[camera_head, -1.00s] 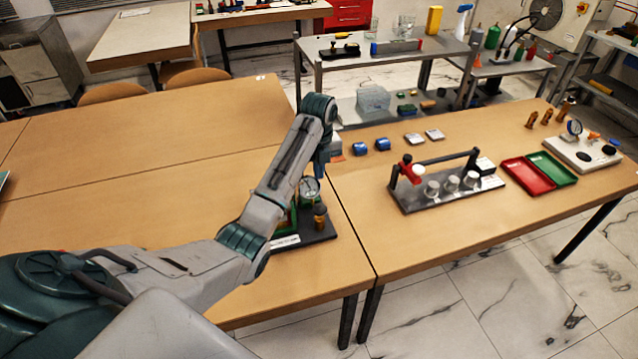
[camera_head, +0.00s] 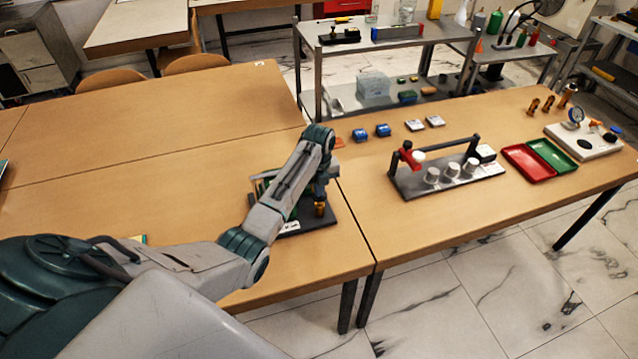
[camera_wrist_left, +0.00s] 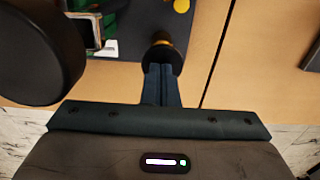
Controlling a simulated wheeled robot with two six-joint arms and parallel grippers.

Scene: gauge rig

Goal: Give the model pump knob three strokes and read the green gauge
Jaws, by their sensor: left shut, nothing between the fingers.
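The pump rig has a dark base (camera_head: 318,220) on the near wooden table, below my left forearm. Its brass and dark knob (camera_head: 319,208) stands upright, and it also shows in the left wrist view (camera_wrist_left: 163,55). My left gripper (camera_wrist_left: 160,75) is shut with nothing between its fingers. Its tips are over the knob; whether they touch cannot be told. A big dark round body (camera_wrist_left: 38,50) fills the left of the wrist view, probably the gauge's back. The gauge face is hidden in the head view, and no reading shows. My right gripper is not in view.
A gap runs between the tables. The left table is largely clear.

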